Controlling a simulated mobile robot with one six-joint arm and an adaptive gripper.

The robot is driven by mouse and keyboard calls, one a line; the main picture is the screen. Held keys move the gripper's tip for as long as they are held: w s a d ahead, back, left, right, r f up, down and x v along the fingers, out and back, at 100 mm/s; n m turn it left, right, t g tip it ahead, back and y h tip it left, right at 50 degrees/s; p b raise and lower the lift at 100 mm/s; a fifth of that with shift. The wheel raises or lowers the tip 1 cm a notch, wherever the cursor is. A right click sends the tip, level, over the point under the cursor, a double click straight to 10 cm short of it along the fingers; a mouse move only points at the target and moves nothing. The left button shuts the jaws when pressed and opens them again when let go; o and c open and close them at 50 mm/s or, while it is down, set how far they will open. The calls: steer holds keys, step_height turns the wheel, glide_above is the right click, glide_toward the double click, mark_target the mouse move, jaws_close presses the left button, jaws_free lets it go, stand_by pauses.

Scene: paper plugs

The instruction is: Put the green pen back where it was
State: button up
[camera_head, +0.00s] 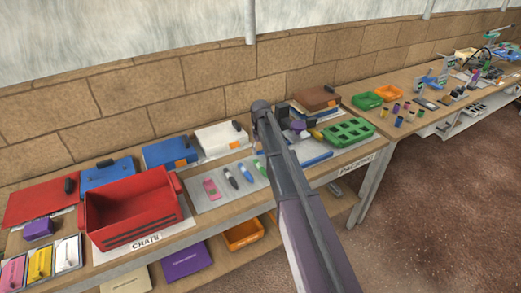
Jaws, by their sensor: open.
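A green pen (260,168) lies on a grey mat (207,203) on the table. It is the rightmost in a row with a blue pen (246,172), a dark-and-white pen (230,178) and a pink item (211,188). My arm rises from the bottom of the picture and passes just right of the green pen. My gripper cannot be made out; it may be hidden behind the arm.
A red crate (132,230) stands left of the mat, above a CRATE label. Binders (220,138) line the back. A green tray (348,132) stands right of my arm. A second table (455,105) with small items continues at the right.

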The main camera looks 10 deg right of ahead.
steer(key=shift+r+p, duration=1.05)
steer(key=shift+r, duration=0.25)
steer(key=shift+s, duration=0.1)
steer(key=s+m, duration=0.3)
steer(key=s, duration=2.5)
steer(key=shift+s+m, duration=0.25)
steer(key=shift+m, duration=0.05)
